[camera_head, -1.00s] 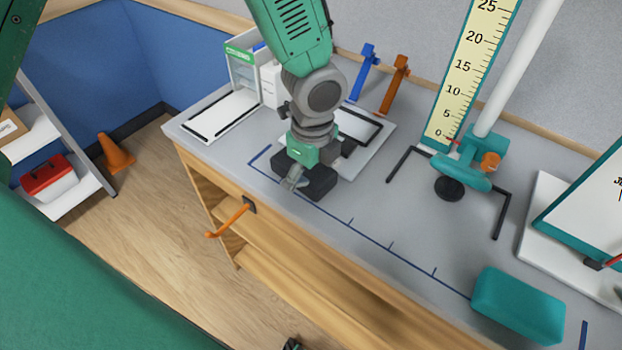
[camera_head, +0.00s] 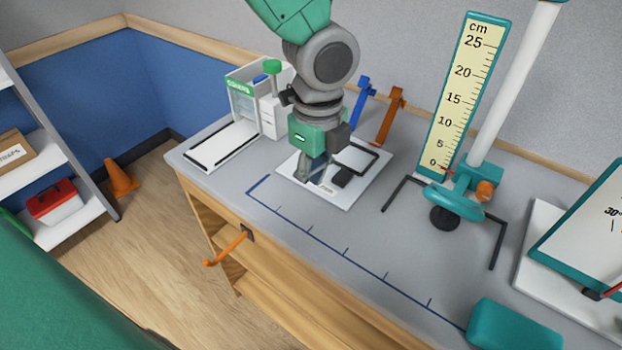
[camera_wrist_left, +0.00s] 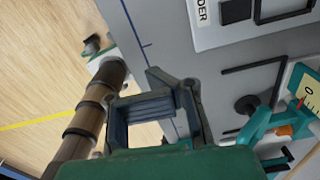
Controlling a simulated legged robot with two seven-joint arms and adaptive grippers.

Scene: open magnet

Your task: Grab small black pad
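The small black pad (camera_head: 341,176) lies on a white board (camera_head: 358,192) on the grey bench, beside a black frame outline. It also shows as a dark square at the top of the left wrist view (camera_wrist_left: 237,10). My left gripper (camera_head: 312,170) points down over the left part of the board, just left of the pad and apart from it in the picture. In the left wrist view the fingers (camera_wrist_left: 170,84) are angled near each other with nothing seen in them; their opening is unclear. My right gripper is not in view.
A second white board (camera_head: 222,146) and a small cabinet (camera_head: 268,105) stand left. Blue (camera_head: 363,90) and orange (camera_head: 391,117) pieces stand behind. A ruler (camera_head: 462,95) and white post (camera_head: 512,80) rise to the right. A teal block (camera_head: 515,328) lies at front right.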

